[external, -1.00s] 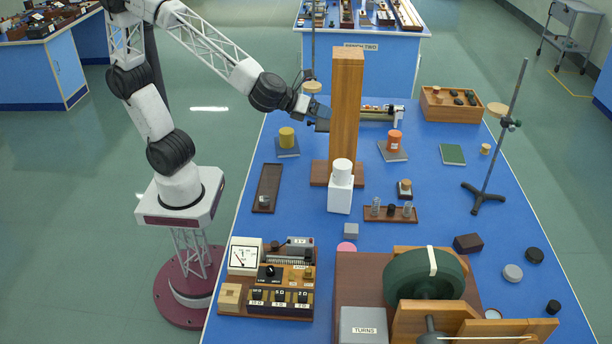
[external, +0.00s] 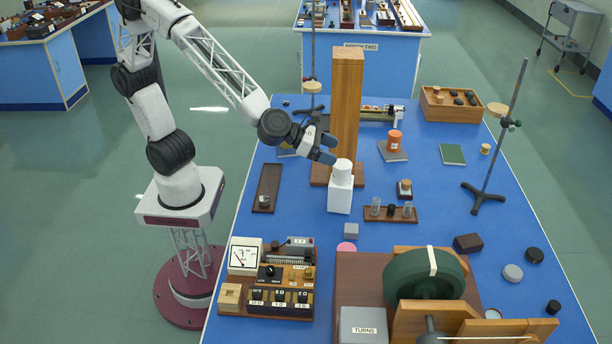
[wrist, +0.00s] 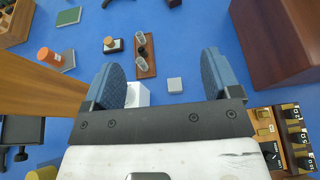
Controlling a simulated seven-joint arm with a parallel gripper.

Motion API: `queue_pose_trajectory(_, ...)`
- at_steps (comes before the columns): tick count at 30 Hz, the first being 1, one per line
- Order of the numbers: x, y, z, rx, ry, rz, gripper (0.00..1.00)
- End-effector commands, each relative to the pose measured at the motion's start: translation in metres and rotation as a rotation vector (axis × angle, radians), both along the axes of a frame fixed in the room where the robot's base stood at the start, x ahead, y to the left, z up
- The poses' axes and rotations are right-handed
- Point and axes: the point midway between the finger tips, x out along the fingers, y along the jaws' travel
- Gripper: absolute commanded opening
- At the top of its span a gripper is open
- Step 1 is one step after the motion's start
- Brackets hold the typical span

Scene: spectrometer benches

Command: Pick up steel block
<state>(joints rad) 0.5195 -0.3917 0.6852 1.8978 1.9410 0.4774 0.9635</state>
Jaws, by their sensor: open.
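The steel block, a small grey cube (external: 351,230), lies on the blue bench in front of the white bottle-shaped piece (external: 341,192). In the wrist view the block (wrist: 175,84) shows between my two blue fingers, farther off and nearer the right one. My gripper (external: 327,149) is open and empty. It hangs above the bench, up and left of the block, and does not touch it. In the wrist view my gripper (wrist: 162,76) partly hides the white piece (wrist: 137,94) behind its left finger.
A tall wooden column (external: 347,105) stands close by my gripper. A rack with vials (external: 390,214) is right of the block. A pink disc (external: 347,247) and a wheel apparatus (external: 425,275) lie in front. A meter panel (external: 267,280) is front left.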

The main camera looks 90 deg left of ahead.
Motion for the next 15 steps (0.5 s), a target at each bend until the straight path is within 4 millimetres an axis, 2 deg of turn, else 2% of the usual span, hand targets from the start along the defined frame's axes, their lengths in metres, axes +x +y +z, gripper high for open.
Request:
queue_pose_trajectory(8, -0.001, 0.000, -0.061, 0.003, 0.005, 0.000, 0.83)
queue_pose_trajectory(11, -0.001, 0.000, -0.092, 0.003, 0.006, 0.000, 0.83)
queue_pose_trajectory(15, -0.001, 0.001, -0.154, 0.004, 0.008, -0.001, 0.83)
